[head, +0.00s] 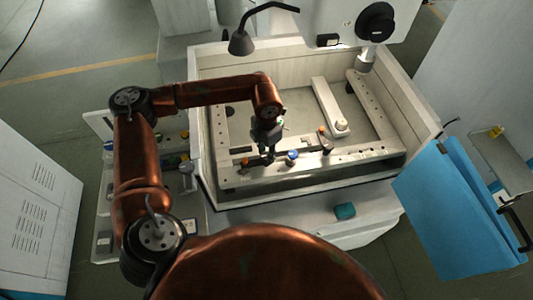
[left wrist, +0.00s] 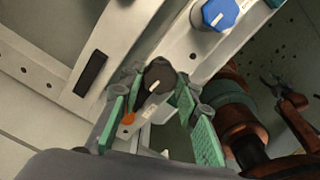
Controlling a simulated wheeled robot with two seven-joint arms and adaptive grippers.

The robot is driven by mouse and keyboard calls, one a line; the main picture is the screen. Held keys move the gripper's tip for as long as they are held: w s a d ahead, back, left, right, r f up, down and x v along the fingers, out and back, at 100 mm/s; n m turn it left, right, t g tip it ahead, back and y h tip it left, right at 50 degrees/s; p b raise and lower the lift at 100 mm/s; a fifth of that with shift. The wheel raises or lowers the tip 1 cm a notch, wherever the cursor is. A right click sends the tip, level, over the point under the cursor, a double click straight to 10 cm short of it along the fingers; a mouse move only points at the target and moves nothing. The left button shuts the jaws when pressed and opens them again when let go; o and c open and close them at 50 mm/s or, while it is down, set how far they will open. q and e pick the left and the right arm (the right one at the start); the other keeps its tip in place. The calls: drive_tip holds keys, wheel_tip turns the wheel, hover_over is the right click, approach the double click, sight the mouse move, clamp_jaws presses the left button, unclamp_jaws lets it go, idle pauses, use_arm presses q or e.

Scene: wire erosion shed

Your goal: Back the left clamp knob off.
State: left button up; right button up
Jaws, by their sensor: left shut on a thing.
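The left clamp knob is a black knob with a white pointer mark (left wrist: 160,76), seen in the left wrist view. My left gripper (left wrist: 159,82) has its green-padded fingers on both sides of this knob and is shut on it. In the head view my left gripper (head: 268,156) points down at the front rail of the machine's tank, and it hides the knob there. A blue knob (head: 292,155) stands just to the right of it on the same rail; it also shows in the left wrist view (left wrist: 219,14).
The tank (head: 410,95) has raised pale walls around the rails. A dark knob (head: 327,147) sits further right on the front rail. A black desk lamp (head: 242,42) hangs over the back wall. A teal object (head: 345,211) lies on the front ledge.

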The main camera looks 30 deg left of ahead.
sight(266, 155)
idle(0.3)
use_arm(q)
drive_tip(key=o, duration=1.1)
drive_tip(key=shift+o, duration=0.2)
wheel_tip(266, 155, up, 12)
